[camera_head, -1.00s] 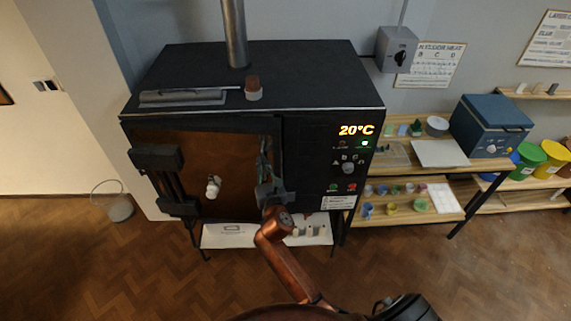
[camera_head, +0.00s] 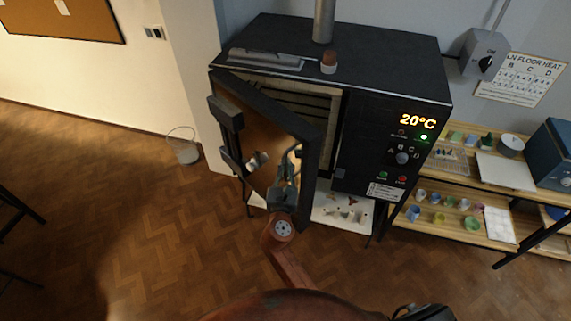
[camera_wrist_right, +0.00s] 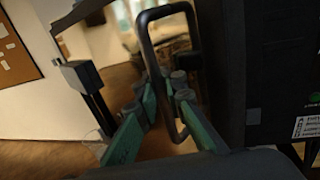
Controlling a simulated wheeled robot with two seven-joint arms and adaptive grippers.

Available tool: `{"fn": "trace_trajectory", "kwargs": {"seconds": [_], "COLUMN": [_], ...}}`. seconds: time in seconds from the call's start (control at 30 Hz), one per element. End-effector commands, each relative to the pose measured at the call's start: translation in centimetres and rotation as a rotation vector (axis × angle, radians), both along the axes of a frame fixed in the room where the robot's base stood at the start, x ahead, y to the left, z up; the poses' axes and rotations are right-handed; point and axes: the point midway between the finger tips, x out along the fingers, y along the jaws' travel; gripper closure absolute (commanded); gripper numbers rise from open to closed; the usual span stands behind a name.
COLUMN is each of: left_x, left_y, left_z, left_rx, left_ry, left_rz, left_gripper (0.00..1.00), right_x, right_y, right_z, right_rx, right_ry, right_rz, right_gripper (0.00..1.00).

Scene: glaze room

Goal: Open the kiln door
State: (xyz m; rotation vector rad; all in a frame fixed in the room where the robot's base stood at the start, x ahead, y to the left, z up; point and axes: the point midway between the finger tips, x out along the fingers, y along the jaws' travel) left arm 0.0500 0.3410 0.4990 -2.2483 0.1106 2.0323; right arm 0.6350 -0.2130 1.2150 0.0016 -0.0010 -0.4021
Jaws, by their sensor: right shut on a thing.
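The kiln (camera_head: 385,85) is a black box with a lit 20°C display. Its door (camera_head: 265,105) is hinged at the left and stands partly open, swung out toward me; the pale ribbed chamber (camera_head: 300,98) shows behind it. My right gripper (camera_head: 288,176) is shut on the door handle (camera_head: 297,154) at the door's free edge. In the right wrist view, the green-sided fingers of the gripper (camera_wrist_right: 168,92) close around one bar of the dark loop handle (camera_wrist_right: 143,42). My left gripper is not in view.
A lower shelf with small pale pieces (camera_head: 345,212) is under the kiln. Wooden shelves (camera_head: 470,215) with small glazed pots stand to the right. A wire-handled bucket (camera_head: 187,154) is on the floor at the left. The floor (camera_head: 150,220) before the door is clear.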

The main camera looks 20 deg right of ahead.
Motion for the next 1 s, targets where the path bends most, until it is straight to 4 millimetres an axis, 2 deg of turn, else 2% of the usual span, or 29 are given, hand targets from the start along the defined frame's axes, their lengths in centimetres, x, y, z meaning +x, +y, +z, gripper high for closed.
{"fn": "trace_trajectory", "kwargs": {"seconds": [0.33,0.37,0.6,0.87,1.0], "left_x": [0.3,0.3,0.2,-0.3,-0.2], "left_y": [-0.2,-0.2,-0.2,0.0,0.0], "left_z": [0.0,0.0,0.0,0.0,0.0], "left_rx": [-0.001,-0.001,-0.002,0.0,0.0], "left_ry": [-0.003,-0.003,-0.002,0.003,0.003], "left_rz": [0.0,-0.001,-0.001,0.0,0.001], "left_gripper": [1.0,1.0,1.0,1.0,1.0], "right_x": [-0.2,-0.2,-0.1,0.0,0.0], "right_y": [-0.4,-0.4,-0.1,0.0,0.0], "right_z": [-0.2,-0.2,-0.1,0.0,1.2], "right_rx": [-0.001,-0.001,-0.001,0.001,0.002], "right_ry": [0.005,0.005,0.004,0.002,-0.002], "right_rz": [-0.01,-0.01,-0.005,-0.003,-0.004], "right_gripper": [1.0,0.9,0.74,0.74,0.74]}}
